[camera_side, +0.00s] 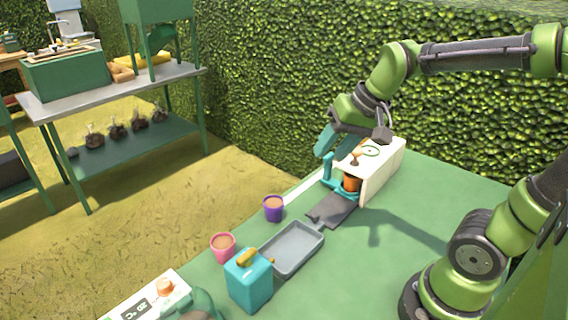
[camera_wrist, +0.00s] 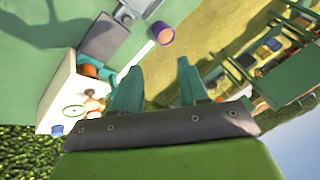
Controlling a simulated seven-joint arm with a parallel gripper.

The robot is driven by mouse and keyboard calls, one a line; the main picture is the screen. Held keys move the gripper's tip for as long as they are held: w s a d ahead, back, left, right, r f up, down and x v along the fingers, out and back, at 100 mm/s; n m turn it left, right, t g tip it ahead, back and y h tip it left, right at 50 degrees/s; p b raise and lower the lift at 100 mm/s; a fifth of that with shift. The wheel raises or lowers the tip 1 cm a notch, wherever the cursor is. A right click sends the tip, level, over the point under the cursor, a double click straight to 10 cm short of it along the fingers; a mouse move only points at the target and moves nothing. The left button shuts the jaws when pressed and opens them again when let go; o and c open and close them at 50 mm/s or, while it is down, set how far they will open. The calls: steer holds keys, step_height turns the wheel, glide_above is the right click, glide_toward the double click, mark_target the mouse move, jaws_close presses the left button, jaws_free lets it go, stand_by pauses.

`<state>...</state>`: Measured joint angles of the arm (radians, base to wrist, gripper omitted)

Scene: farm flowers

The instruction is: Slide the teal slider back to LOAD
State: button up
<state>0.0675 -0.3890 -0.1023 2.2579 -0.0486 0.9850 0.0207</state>
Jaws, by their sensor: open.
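The teal slider (camera_side: 328,184) sits at the near end of the white box (camera_side: 384,172), where the grey track meets it. An orange-brown pot (camera_side: 351,183) stands by the slider, partly under the box. In the wrist view the slider (camera_wrist: 108,75) and the pot (camera_wrist: 88,70) show at the box's edge, left of my fingers. My gripper (camera_side: 326,142) is open, with teal fingers, above and behind the slider and apart from it. Its two fingers (camera_wrist: 160,85) are spread with nothing between them. I cannot read any LOAD mark.
The grey track (camera_side: 333,210) leads to a grey tray (camera_side: 291,248). A purple pot (camera_side: 273,208), a pink pot (camera_side: 223,247) and a teal canister (camera_side: 248,280) stand near the tray. A control panel (camera_side: 147,297) is at the front. The green table right of the tray is clear.

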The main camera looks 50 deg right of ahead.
steer(key=w+d+m+g, duration=0.2)
steer(key=w+d+m, duration=0.1)
steer(key=w+d, duration=0.35)
steer(key=m+g+h, duration=0.1)
steer(key=m+g, duration=0.2)
steer(key=m, duration=0.6)
glide_above(329, 155)
step_height(329, 155, down, 15)
steer(key=shift+d+f, duration=0.1)
steer(key=shift+c, duration=0.4)
jaws_close()
